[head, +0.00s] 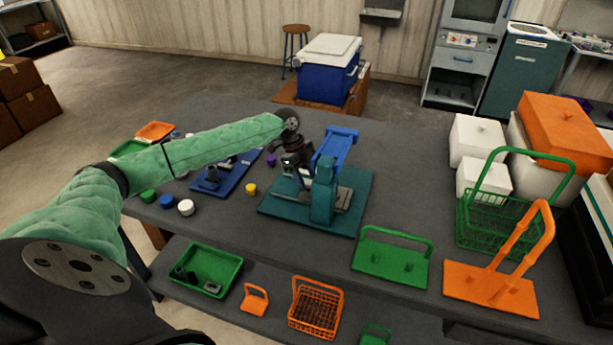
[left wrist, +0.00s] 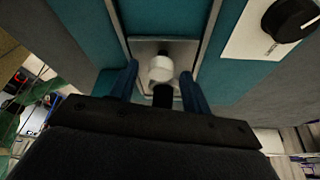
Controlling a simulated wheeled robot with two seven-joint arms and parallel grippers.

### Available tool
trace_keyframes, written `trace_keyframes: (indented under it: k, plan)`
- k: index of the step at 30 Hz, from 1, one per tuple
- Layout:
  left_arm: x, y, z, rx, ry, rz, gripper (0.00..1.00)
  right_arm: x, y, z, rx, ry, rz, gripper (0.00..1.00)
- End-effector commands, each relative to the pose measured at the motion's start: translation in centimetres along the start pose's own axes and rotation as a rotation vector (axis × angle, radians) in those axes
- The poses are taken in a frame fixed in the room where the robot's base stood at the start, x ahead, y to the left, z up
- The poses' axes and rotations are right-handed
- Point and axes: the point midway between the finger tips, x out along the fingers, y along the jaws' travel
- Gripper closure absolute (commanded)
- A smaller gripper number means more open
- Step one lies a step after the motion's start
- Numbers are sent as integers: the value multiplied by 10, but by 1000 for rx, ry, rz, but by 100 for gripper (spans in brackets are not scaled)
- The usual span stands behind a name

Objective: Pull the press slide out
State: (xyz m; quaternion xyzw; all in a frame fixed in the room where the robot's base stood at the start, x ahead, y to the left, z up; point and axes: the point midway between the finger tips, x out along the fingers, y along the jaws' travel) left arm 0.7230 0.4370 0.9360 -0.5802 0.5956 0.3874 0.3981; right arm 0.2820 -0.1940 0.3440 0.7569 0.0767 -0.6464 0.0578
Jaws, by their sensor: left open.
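The press (head: 323,192) is a teal upright with a blue top part, standing on a teal base plate (head: 285,208) on the dark table. A grey metal slide (head: 343,199) lies low at the press; much of it is hidden by the upright and my arm. My left gripper (head: 299,172) is at the press's left side, pointing down. In the left wrist view the gripper (left wrist: 160,84) is open, its two dark blue fingers on either side of a whitish round knob (left wrist: 160,68). The knob sits before a grey metal plate (left wrist: 178,47) between teal walls. Finger contact cannot be told.
A blue board (head: 232,178) with dark parts lies left of the press. Small round pieces, such as a yellow one (head: 251,189), are loose nearby. A green rack (head: 392,258) and an orange rack (head: 490,284) stand to the right. A black dial (left wrist: 290,19) shows in the wrist view.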

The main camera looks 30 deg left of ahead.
Motion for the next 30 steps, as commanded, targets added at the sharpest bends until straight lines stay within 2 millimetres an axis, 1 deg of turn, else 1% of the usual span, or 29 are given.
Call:
trace_keyframes:
  k: [5,8,12,13,17,20,23,27,30]
  plan:
    - [0,0,0,0,0,0,52,0,0,0,0,0,0,64]
    - [0,0,0,0,0,0,70,0,0,0,0,0,0,64]
    - [0,0,0,0,0,0,97,0,1,0,0,1,1,64]
    - [0,0,0,0,0,0,100,0,1,0,0,0,1,64]
    - [0,0,1,0,0,0,100,0,1,0,0,0,1,64]
    - [-3,3,10,-4,-1,1,100,0,1,0,0,0,1,64]
    - [-12,8,31,-6,-3,0,100,0,1,0,0,-1,1,64]
    - [-26,19,66,-6,-3,0,100,0,1,-1,0,-4,1,64]
    - [-34,24,85,-5,-1,0,100,-2,0,-2,0,-8,0,64]
